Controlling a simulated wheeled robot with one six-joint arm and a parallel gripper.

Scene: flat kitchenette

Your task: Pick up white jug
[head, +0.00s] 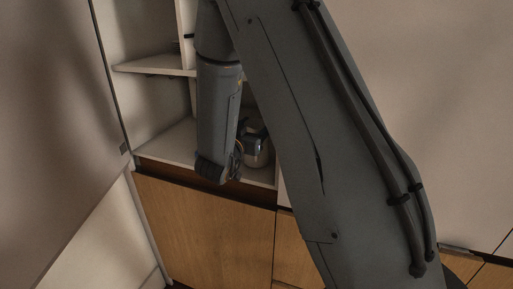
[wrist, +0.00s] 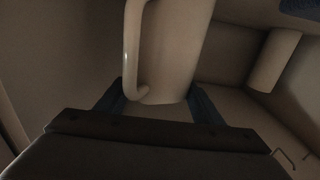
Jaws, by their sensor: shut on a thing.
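The white jug (wrist: 178,50) stands large in the middle of the wrist view, pale beige in the dim light, with its curved handle on its left side. Its top is cut off by the picture's edge. My gripper (wrist: 157,92) has one dark finger on each side of the jug's lower part and is shut on it. In the head view, my gripper (head: 253,143) is inside an open cupboard compartment, partly hidden by my arm. A small pale part of the jug (head: 258,159) shows beside it. I cannot tell whether the jug touches the shelf.
The cupboard shelf (head: 175,145) has a side wall on the left and another shelf (head: 155,64) above. A pale cylindrical thing (wrist: 272,62) is to the right of the jug. Wooden cabinet fronts (head: 205,220) lie below, and a large panel (head: 45,120) is at left.

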